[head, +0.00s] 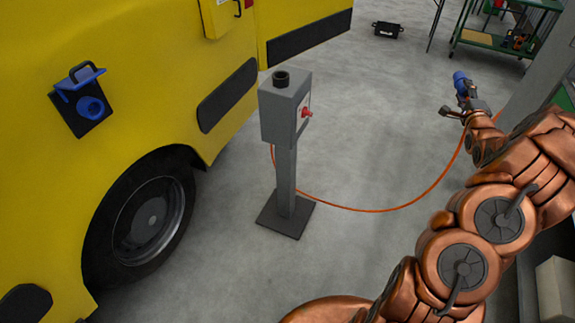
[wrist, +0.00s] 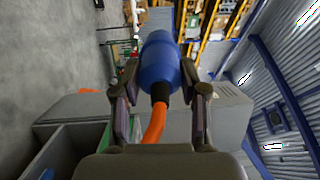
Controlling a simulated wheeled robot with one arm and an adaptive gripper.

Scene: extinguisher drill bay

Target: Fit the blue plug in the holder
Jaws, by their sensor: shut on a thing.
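The blue plug (head: 461,80) is held at the right in the head view, with an orange cable on its back end. It also fills the upper middle of the wrist view (wrist: 160,60). My gripper (wrist: 160,78) is shut on it, one finger on each side. The holder looks to be the black round socket (head: 281,77) on top of the grey post (head: 286,125), far to the left of my gripper and apart from it. A blue inlet with its lid raised (head: 91,107) is on the yellow vehicle's side.
The yellow vehicle (head: 150,80) with a black wheel stands at the left. The orange cable (head: 385,209) loops from the post across to the plug. A red knob (head: 306,112) is on the post's side. A green cart (head: 500,42) stands at the back right. Open floor lies between.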

